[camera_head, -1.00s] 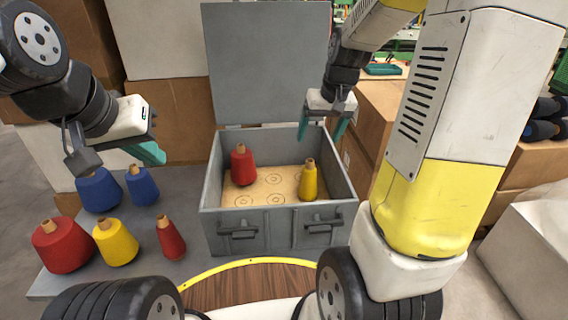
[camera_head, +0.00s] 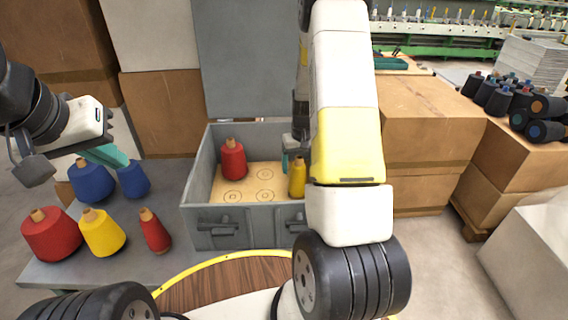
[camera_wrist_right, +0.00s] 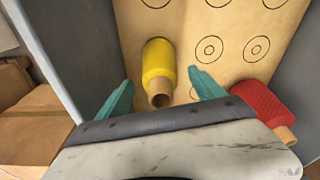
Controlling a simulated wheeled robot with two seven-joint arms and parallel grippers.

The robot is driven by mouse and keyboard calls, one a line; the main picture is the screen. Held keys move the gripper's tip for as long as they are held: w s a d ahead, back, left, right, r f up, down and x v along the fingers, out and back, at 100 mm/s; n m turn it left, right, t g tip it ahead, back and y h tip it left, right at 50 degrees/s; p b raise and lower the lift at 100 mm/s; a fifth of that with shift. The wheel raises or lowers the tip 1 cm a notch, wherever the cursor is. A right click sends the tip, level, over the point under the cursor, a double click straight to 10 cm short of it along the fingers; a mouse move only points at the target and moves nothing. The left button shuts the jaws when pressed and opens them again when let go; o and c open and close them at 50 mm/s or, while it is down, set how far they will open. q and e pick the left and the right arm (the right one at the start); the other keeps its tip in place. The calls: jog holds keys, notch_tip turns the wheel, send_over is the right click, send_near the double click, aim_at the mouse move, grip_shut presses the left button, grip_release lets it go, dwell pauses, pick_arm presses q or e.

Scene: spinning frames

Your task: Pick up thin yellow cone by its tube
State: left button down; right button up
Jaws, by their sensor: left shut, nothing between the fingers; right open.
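The thin yellow cone (camera_head: 297,176) stands upright in the grey box at its right side, partly hidden by my right arm. In the right wrist view the yellow cone (camera_wrist_right: 158,60) shows with its bare brown tube (camera_wrist_right: 160,93) pointing toward the camera. My right gripper (camera_wrist_right: 160,80) is open, with one teal finger on each side of the cone and gaps on both sides. In the head view most of this gripper is hidden behind my arm. My left gripper (camera_head: 106,156) is shut and empty above the blue cones at the left.
The grey box (camera_head: 228,238) has an open lid and also holds a red cone (camera_head: 233,160). Its marked floor (camera_wrist_right: 222,20) has several free circles. Red, blue and wide yellow cones (camera_head: 102,233) stand on the grey table left of it. Cardboard boxes (camera_head: 425,130) stand at the right.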

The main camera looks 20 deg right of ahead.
jog(key=shift+w+f, duration=0.15)
jog(key=shift+f, duration=0.75)
jog(key=shift+c, duration=0.2)
jog(key=c, duration=1.6)
jog(key=shift+r, duration=0.15)
